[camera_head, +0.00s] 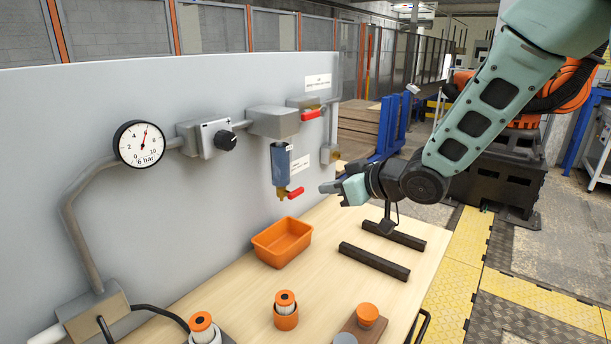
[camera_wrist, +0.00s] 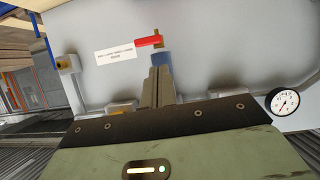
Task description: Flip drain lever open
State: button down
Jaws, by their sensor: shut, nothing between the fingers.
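The drain lever (camera_head: 295,193) is a small red handle on a brass valve (camera_head: 282,193) under a blue filter bowl (camera_head: 281,165) on the grey panel. It points right, roughly sideways with a slight upward tilt. In the wrist view the scene is upside down: the red lever (camera_wrist: 149,41) points left from the brass fitting, and the blue bowl (camera_wrist: 161,59) is partly hidden behind my fingers. My gripper (camera_head: 325,187) is shut and empty, to the right of the lever and apart from it. Its closed fingertips show in the wrist view (camera_wrist: 161,72).
Another red lever (camera_head: 311,115) sits higher on the panel. A pressure gauge (camera_head: 140,144) and a regulator with a black knob (camera_head: 224,140) are at left. An orange bin (camera_head: 282,242), dark bars (camera_head: 375,261) and orange-topped parts stand on the wooden table (camera_head: 225,292).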

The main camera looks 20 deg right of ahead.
jog(key=w+d+r+y, duration=0.1)
jog(key=w+d+r+t+y, duration=0.1)
jog(key=d, duration=0.1)
jog(key=shift+w+d+r, duration=0.1)
jog(key=shift+r, duration=0.2)
jog(key=p, duration=0.2)
send_over(296, 193)
jog(key=s+d, duration=0.1)
jog(key=d, duration=0.2)
notch_tip(296, 193, down, 2)
jog(key=shift+w+a+f+p, duration=0.15)
jog(key=shift+f+p, duration=0.2)
jog(key=shift+f, duration=0.8)
jog(key=shift+w+a+f+p, duration=0.15)
jog(key=shift+f+p, duration=0.15)
jog(key=shift+f, duration=0.8)
